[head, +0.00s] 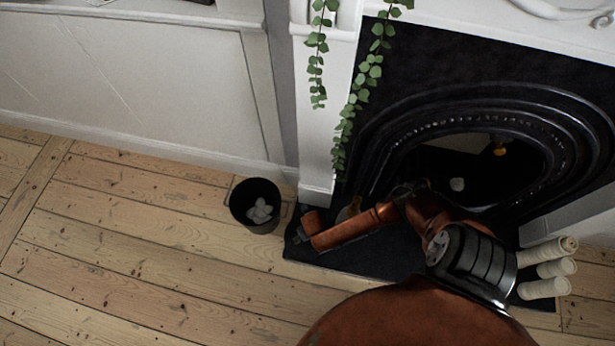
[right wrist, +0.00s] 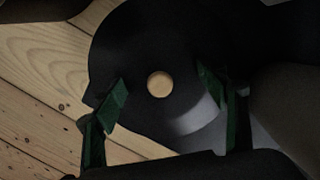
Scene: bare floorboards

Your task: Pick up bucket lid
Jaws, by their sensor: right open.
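In the right wrist view, the bucket lid (right wrist: 140,45) is a dark round disc with a pale wooden knob (right wrist: 159,85) at its middle. My right gripper (right wrist: 163,98) is open, with its green-padded fingers on either side of the knob and apart from it. In the head view my right arm reaches over the hearth, and I cannot make out its gripper or the lid there. A black bucket (head: 236,212) stands open on the floorboards, with several pale lumps inside. My left gripper is not in view.
The black fireplace (head: 395,130) stands behind the dark hearth slab (head: 375,266). Several cream rolls (head: 556,269) lie at the hearth's right end. Green vines (head: 362,85) hang by the white mantel post. The floorboards (head: 130,240) at left are clear.

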